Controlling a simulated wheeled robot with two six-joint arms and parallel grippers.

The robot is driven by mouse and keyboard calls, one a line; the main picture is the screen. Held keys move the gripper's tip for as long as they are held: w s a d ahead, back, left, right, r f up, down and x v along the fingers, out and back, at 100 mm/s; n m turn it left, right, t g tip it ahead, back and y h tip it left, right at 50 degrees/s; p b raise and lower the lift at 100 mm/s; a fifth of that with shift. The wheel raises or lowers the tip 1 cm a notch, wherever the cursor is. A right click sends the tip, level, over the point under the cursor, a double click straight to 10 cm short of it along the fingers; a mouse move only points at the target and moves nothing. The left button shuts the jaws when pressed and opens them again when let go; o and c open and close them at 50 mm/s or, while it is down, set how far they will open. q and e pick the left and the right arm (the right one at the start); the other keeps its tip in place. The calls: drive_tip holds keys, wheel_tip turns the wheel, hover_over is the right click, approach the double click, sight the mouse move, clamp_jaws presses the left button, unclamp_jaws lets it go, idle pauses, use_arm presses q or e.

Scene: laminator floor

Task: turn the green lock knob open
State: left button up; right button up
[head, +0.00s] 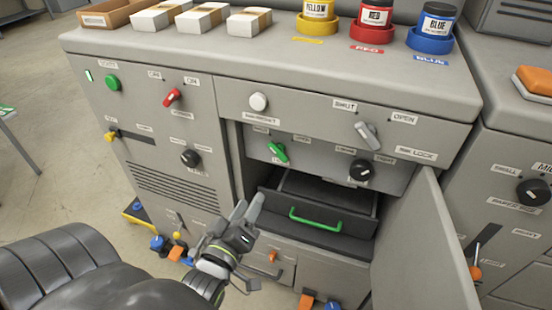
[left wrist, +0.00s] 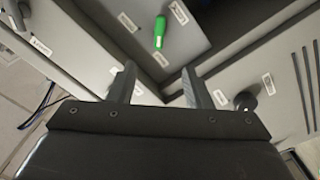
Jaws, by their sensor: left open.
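The green lock knob (head: 277,152) is a small lever-shaped handle on the inner panel of the machine, tilted in the head view, with a white label just below it. The knob's label is too small to read surely. My right gripper is not in view.
A grey door (head: 428,255) stands open at the right. A drawer with a green handle (head: 316,222) sits below the knob. A black knob (head: 361,171) is right of the green one, and a grey lever (head: 367,134) is above. Ink jars stand on top.

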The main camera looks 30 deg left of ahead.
sight(277, 155)
use_arm(q)
drive_tip(key=x, duration=1.7)
drive_tip(key=shift+w+r, duration=0.1)
drive_tip(key=shift+w, duration=0.05)
drive_tip(key=shift+d, duration=0.1)
drive_tip(key=shift+c, duration=0.3)
drive_tip(key=c, duration=0.9)
